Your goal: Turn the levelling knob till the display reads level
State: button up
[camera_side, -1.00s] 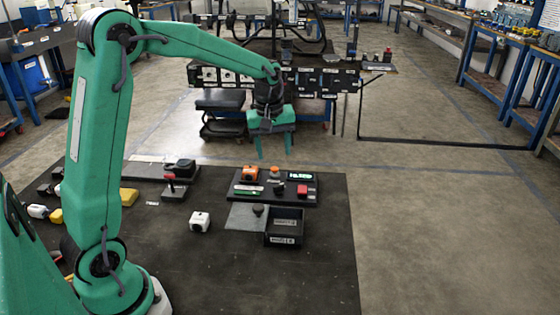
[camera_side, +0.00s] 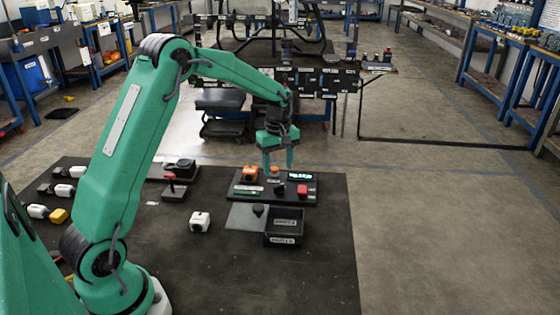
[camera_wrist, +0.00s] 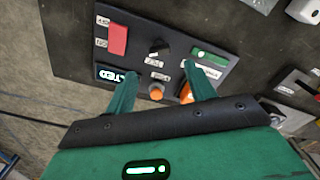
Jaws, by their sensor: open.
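The control panel (camera_side: 310,200) is a dark slab on the black mat and also shows in the wrist view (camera_wrist: 135,25). Its display (camera_wrist: 117,75) shows lit letters ending in "LTED", the left part cut off by the tilted view; it also shows in the side view (camera_side: 301,176). A small round orange knob (camera_wrist: 157,92) stands beside the display and shows in the side view (camera_side: 275,170). My gripper (camera_side: 278,162) is open and empty above the panel. In the wrist view its fingers (camera_wrist: 159,72) appear on either side of the orange knob, with no visible contact.
The panel also bears a black knob (camera_wrist: 157,48), a red block (camera_wrist: 118,38), a green strip (camera_wrist: 208,55) and an orange block (camera_side: 249,173) close to one finger. A black bin (camera_side: 284,238) and a white block (camera_side: 199,221) stand in front. The mat's front right is clear.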

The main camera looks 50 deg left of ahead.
aim_at(279, 181)
jog(key=shift+f, duration=3.35)
jog(key=c, duration=1)
jog(key=shift+m, duration=2.9)
jog(key=shift+w, duration=0.1)
jog(key=o, duration=1)
